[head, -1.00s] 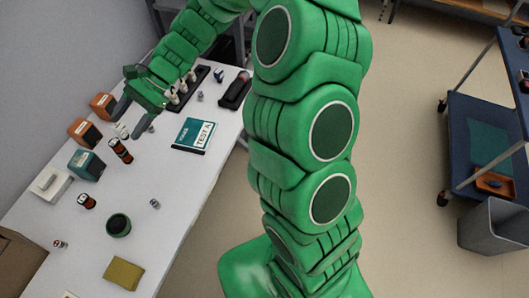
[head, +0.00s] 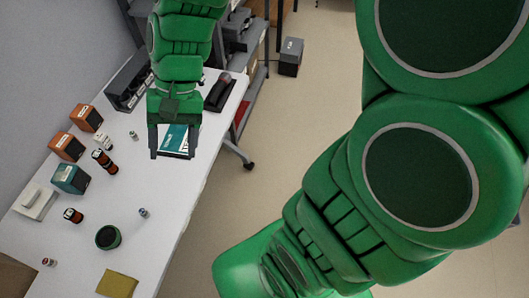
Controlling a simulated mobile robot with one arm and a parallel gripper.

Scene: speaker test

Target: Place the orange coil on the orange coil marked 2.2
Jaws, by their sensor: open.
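A dark coil with orange and white bands (head: 73,215) stands on the white table's left part. A taller dark and orange piece, perhaps stacked coils (head: 105,163), stands farther back beside the boxes. No 2.2 marking is readable, so I cannot tell which coil bears it. My gripper (head: 172,152) is open and empty, with its fingers pointing down on either side of a teal and white booklet (head: 174,138) in the picture. Its height above the booklet is unclear. The gripper is to the right of both coil pieces.
Two orange boxes (head: 86,118) (head: 66,146) and a teal box (head: 70,178) line the table's left side. A white device (head: 34,202), a green round pot (head: 108,237) and a yellow pad (head: 117,284) are nearer. A black device (head: 219,94) lies at the back right.

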